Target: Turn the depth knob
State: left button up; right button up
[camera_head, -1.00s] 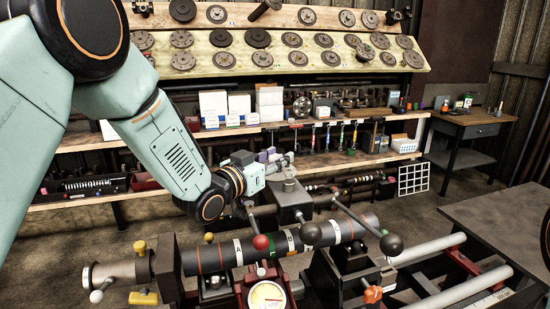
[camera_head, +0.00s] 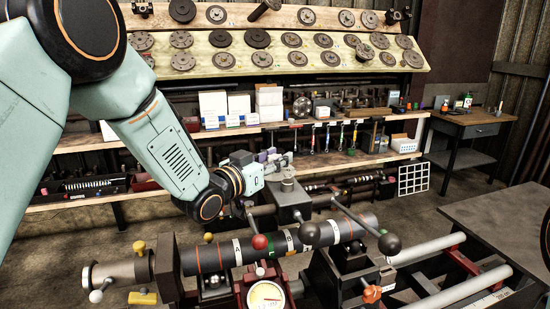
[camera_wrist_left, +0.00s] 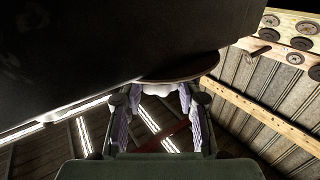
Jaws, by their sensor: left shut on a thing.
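My left gripper (camera_head: 280,164) reaches in from the left above the lathe, over the dark block on the tool carriage (camera_head: 291,201). In the left wrist view the fingers (camera_wrist_left: 158,115) are closed in on a pale piece (camera_wrist_left: 156,89) under the rim of a brownish disc (camera_wrist_left: 190,69). I take this gripped part to be the depth knob; its shape is mostly hidden by the fingers and a large dark block (camera_wrist_left: 110,50). In the head view the knob is too small and covered to make out. My right gripper is not in view.
A dark shaft with orange rings and letter tags (camera_head: 210,258) lies across the lathe, below the gripper. Ball-ended levers (camera_head: 389,244) stick out in front of the carriage. A round dial gauge (camera_head: 265,297) stands at the front. Shelves of parts line the back.

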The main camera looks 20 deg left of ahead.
pick_arm(q)
jog(key=shift+r+m+h, duration=0.1)
jog(key=shift+m+h, duration=0.3)
jog(key=shift+h, duration=0.2)
jog(key=m+g+h+p, duration=0.1)
jog(key=m+g+h, duration=0.3)
jog(key=h, duration=0.1)
jog(key=shift+w+a+p, duration=0.1)
jog(key=shift+p, duration=0.2)
jog(key=m+g+h, duration=0.2)
jog(key=g, duration=0.1)
jog(key=shift+m+h, duration=0.3)
jog(key=m+g+h+b, duration=0.1)
jog(key=m+g, duration=0.1)
jog(key=g, duration=0.1)
jog(key=shift+f+g+h+b, duration=0.2)
jog(key=shift+g+h+b, duration=0.1)
jog(key=shift+h+b, duration=0.1)
jog(key=shift+m+g+h+b, duration=0.4)
jog(key=shift+m+g+b, duration=1.15)
jog(key=shift+g, duration=0.45)
jog(key=shift+r+g, duration=0.1)
jog(key=shift+g, duration=0.2)
jog(key=shift+r+m+b, duration=0.15)
jog(key=shift+m+b, duration=0.1)
jog(key=shift+b, duration=0.1)
jog(key=o, duration=1.2)
